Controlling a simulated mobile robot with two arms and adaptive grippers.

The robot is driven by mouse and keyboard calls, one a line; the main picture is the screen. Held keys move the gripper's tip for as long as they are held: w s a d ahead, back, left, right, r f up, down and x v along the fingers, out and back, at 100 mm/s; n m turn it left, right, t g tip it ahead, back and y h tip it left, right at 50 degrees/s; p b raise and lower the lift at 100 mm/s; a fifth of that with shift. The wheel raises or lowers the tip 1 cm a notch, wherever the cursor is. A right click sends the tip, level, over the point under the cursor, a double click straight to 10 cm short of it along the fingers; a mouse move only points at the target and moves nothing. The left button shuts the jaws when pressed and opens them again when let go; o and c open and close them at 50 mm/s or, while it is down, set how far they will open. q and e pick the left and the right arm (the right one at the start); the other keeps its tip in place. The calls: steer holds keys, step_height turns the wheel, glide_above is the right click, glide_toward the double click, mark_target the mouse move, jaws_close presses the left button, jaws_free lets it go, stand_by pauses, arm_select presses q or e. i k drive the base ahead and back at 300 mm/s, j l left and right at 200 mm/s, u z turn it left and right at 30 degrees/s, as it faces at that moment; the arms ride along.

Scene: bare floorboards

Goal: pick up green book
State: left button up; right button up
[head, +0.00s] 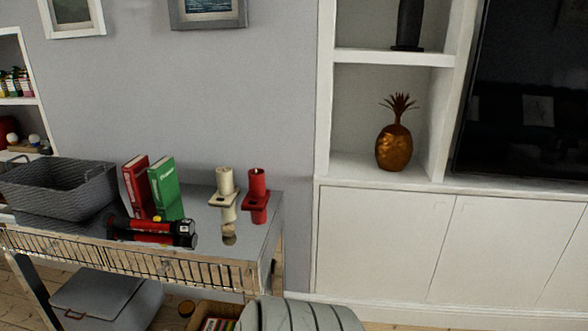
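The green book (166,189) stands upright on a grey-topped table (203,236) in the left half of the head view. A red book (138,185) stands upright just to its left. A red and black tool-like object (153,231) lies in front of both books and hides part of their lower edges. Neither of my grippers is in view.
A grey woven basket (65,187) stands left of the books. White (224,196) and red (257,196) candles in holders stand to their right. A grey lidded box (105,300) sits under the table. A white cabinet (385,240) stands right.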

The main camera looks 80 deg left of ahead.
mark_target(163, 178)
steer(key=u, duration=3.7)
steer(key=i+j, duration=0.5)
steer(key=i+z, duration=0.05)
steer(key=i, duration=0.05)
